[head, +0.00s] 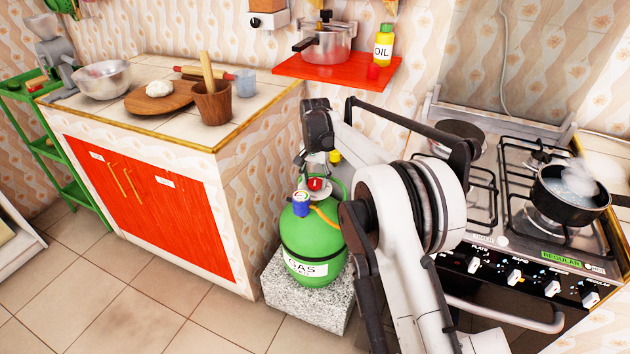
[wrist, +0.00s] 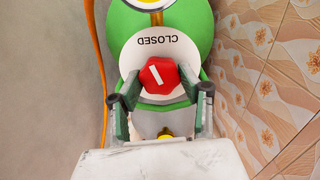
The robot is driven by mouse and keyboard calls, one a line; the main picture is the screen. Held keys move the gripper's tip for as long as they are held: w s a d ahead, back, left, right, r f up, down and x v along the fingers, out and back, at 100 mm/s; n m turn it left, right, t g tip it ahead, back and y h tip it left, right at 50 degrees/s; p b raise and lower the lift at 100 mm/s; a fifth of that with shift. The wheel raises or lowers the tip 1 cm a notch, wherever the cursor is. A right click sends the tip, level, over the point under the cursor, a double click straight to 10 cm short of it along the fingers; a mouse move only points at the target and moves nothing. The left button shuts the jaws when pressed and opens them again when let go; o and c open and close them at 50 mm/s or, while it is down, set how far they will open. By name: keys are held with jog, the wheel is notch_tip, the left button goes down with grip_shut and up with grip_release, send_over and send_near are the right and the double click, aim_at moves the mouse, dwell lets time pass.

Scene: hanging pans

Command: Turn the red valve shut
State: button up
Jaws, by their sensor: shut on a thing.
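The red valve (wrist: 158,72) is a faceted knob with a short white slanted line. It sits on a round white plate (wrist: 140,56) marked "CLOSED", which appears upside down in the wrist view. The valve also shows on top of the green gas cylinder (head: 315,184) in the head view. My gripper (wrist: 161,98) has one green-grey finger on each side of the valve and is shut on it. The lower part of the plate is hidden behind my gripper. In the head view my gripper (head: 318,164) is small and partly covered by my arm.
The green gas cylinder (head: 313,240) stands on a speckled stone block (head: 305,298) between a tiled counter (head: 240,132) and the stove (head: 515,200). An orange hose (wrist: 91,50) runs along the left in the wrist view. A red shelf (head: 340,72) with a pressure cooker is above.

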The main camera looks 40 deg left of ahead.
aim_at(316, 182)
jog(key=shift+m, duration=2)
jog(key=o, duration=1.2)
jog(key=shift+c, duration=0.2)
jog(key=shift+r, duration=0.1)
notch_tip(316, 182, up, 12)
jog(key=shift+d, duration=0.1)
